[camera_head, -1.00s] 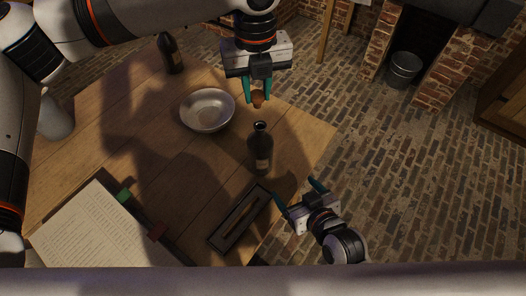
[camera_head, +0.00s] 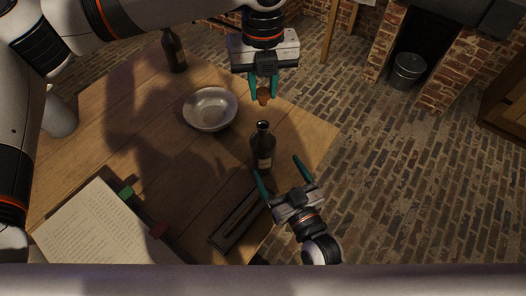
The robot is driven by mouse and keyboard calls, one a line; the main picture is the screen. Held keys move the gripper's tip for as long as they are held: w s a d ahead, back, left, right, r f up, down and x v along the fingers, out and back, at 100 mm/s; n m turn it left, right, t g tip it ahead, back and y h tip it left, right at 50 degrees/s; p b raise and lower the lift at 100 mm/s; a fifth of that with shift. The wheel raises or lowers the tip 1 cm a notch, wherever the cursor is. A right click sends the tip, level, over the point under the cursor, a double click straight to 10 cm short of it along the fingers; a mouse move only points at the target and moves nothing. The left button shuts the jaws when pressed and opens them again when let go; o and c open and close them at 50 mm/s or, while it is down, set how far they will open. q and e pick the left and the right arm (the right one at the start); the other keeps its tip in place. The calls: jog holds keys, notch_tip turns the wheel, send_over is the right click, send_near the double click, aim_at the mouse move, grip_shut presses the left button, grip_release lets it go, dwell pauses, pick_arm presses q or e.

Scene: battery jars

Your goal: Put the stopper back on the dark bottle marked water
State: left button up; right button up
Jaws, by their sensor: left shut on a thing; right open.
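A dark bottle with a pale label (camera_head: 263,150) stands upright on the wooden table; its mouth looks open. The label is too small to read. My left gripper (camera_head: 264,98) is shut on a brown stopper (camera_head: 264,96) and holds it beyond and above the bottle's mouth, apart from it. My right gripper (camera_head: 280,167) is open, its fingers pointing at the bottle's lower part, one to each side in the picture; I cannot tell whether they touch it. A second dark bottle (camera_head: 174,52) stands at the far left of the table.
A grey bowl (camera_head: 210,108) sits left of the near bottle. A dark narrow tray (camera_head: 222,236) lies in front, close to my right gripper. An open book (camera_head: 95,228) and a pale jug (camera_head: 59,116) are at the left. The table's right edge is close to the bottle.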

jog(key=x, duration=1.1)
jog(key=shift+w+a, duration=0.1)
jog(key=shift+w, duration=0.15)
jog(key=c, duration=1.5)
pick_arm(q)
send_over(263, 124)
jog(key=shift+f, duration=2.5)
pick_arm(e)
jog(key=shift+o, duration=0.2)
